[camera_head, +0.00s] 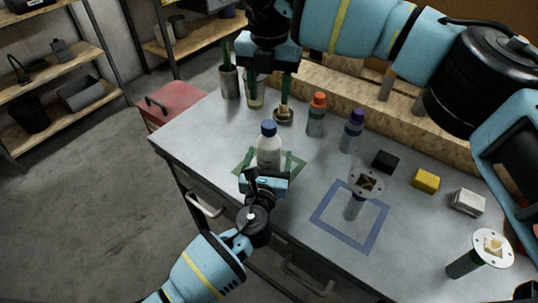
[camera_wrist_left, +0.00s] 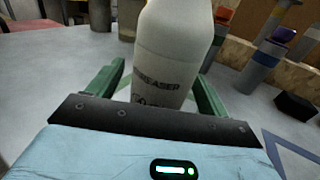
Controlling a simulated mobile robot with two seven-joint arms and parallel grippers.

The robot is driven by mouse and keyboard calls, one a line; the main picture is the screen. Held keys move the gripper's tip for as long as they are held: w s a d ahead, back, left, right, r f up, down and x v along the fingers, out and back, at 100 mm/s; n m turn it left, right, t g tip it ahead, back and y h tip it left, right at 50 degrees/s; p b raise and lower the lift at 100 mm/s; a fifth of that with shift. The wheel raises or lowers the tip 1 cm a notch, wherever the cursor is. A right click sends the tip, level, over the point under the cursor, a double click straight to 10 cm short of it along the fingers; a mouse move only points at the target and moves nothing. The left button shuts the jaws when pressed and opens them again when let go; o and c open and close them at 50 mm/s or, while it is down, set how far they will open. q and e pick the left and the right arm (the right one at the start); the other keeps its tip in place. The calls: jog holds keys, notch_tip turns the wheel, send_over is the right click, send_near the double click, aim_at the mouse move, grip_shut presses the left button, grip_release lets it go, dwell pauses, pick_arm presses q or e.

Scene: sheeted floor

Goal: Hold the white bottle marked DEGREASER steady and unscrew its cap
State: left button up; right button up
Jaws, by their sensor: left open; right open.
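The white bottle marked DEGREASER (camera_head: 269,152) stands upright on the grey workbench, over a green-marked square. Its blue cap (camera_head: 269,128) is on top. My left gripper (camera_head: 266,174) is low at the bottle's near side. In the left wrist view the bottle (camera_wrist_left: 172,50) stands between its two open green fingers (camera_wrist_left: 160,88), with gaps showing beside it; the cap is out of that view. My right gripper (camera_head: 269,101) is open, pointing down behind the bottle and higher than the bench, apart from the cap.
Behind are a round brass-coloured piece (camera_head: 283,116) and a grey cup (camera_head: 229,82). Black (camera_head: 385,161), yellow (camera_head: 426,180) and white (camera_head: 467,202) blocks lie right. A blue-outlined square (camera_head: 330,225) is near the front.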

aim_at(269, 124)
pick_arm(q)
jog(key=shift+c, duration=0.3)
grip_shut()
pick_arm(e)
jog(key=m, duration=1.3)
jog(key=shift+m, duration=0.3)
jog(key=shift+f, duration=4)
